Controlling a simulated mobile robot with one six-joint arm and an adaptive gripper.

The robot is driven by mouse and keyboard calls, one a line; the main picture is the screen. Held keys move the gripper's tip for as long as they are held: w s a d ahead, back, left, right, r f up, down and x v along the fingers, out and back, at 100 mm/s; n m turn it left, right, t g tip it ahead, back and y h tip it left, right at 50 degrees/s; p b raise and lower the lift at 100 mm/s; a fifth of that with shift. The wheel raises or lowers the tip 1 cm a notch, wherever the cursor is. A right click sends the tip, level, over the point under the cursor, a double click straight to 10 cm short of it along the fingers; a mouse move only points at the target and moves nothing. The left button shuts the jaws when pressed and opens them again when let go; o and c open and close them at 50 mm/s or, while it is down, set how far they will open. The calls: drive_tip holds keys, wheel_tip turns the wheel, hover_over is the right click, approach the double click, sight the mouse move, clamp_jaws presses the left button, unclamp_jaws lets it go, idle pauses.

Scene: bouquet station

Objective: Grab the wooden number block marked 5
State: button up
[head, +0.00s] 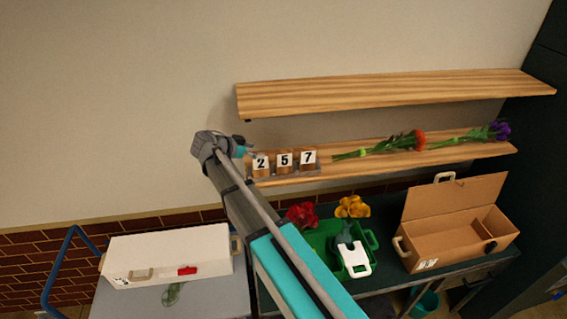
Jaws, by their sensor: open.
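The wooden block marked 5 (285,160) stands on the lower wooden shelf, in the middle of a row of three. The block marked 2 (261,163) is on its left and the block marked 7 (308,158) on its right. All three labels face forward, and the blocks seem to sit in a low grey holder. My gripper (247,150) is at the left end of the shelf, just left of the 2 block and apart from the 5 block. It is open and looks empty; its fingers are small in this view.
An upper shelf (390,92) runs above the blocks. Below are a green crate (372,241), an open cardboard box (440,241) and a white box (170,253).

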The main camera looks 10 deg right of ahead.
sight(283, 152)
drive_tip(key=b+x, duration=0.4)
drive_tip(key=x, duration=0.4)
drive_tip(key=shift+a+f, duration=0.1)
drive_tip(key=shift+w+d+f, duration=0.1)
drive_tip(key=shift+w+d, duration=0.1)
drive_tip(key=shift+d, duration=0.15)
drive_tip(key=shift+b+x, duration=1.15)
drive_tip(key=shift+x, duration=1.45)
drive_tip(key=shift+w, duration=0.2)
clamp_jaws()
